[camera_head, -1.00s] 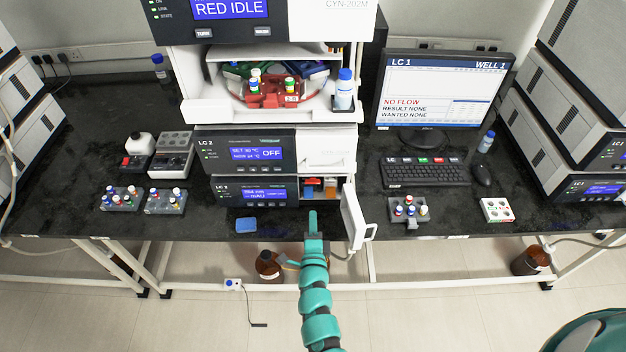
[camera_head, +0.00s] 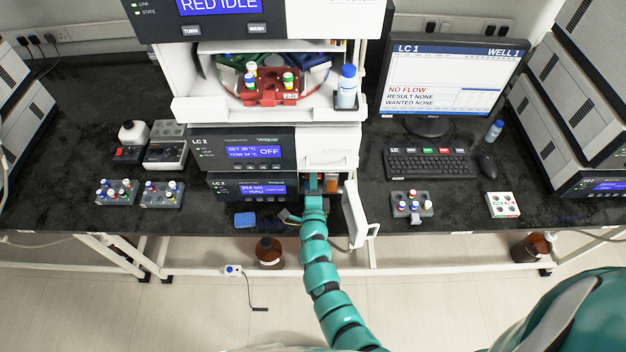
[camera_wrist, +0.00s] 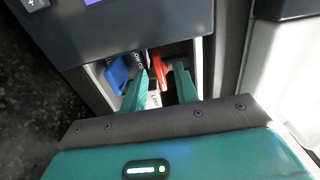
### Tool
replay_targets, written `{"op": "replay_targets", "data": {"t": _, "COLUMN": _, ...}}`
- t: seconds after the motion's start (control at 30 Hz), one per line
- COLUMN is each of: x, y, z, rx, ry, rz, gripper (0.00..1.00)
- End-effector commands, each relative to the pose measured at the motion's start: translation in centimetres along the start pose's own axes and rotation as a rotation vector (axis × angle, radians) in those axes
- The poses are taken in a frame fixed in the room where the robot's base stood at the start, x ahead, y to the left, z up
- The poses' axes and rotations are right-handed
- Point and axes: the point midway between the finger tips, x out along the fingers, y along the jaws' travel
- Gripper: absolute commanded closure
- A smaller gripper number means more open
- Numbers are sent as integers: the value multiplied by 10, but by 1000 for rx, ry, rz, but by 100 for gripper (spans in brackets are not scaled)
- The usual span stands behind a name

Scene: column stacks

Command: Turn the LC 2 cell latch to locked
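The LC 2 lower module (camera_head: 225,187) has an open compartment (camera_wrist: 95,70) at its right end. Inside it, the wrist view shows a red lever-like part (camera_wrist: 157,63), which looks like the cell latch, and a blue part (camera_wrist: 117,74) to its left. My gripper (camera_wrist: 161,78) has its two teal fingers apart at the compartment mouth, with the red part lying between or just beyond their tips. I cannot tell whether they touch it. In the head view my gripper (camera_head: 313,182) reaches into the compartment and hides most of its inside.
The white compartment door (camera_head: 357,215) hangs open just right of my gripper. A blue pad (camera_head: 245,220) lies left of it on the black bench (camera_head: 80,205). A grey vial rack (camera_head: 411,207) stands right of the door. A brown bottle (camera_head: 269,252) stands below the bench.

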Motion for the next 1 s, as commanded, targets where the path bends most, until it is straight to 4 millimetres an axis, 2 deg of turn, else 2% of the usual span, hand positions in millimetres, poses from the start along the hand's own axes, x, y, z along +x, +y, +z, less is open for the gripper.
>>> {"op": "replay_targets", "data": {"t": 0.1, "x": 0, "y": 0, "z": 0, "rx": 0, "ry": 0, "rz": 0, "gripper": 70}}
{"op": "replay_targets", "data": {"t": 0.27, "x": 0, "y": 0, "z": 0, "rx": 0, "ry": 0, "rz": 0, "gripper": 99}}
{"op": "replay_targets", "data": {"t": 0.67, "x": 0, "y": 3, "z": -1, "rx": -28, "ry": 3, "rz": 1, "gripper": 100}}
{"op": "replay_targets", "data": {"t": 1.0, "x": 0, "y": 4, "z": -3, "rx": -222, "ry": 9, "rz": 0, "gripper": 100}}
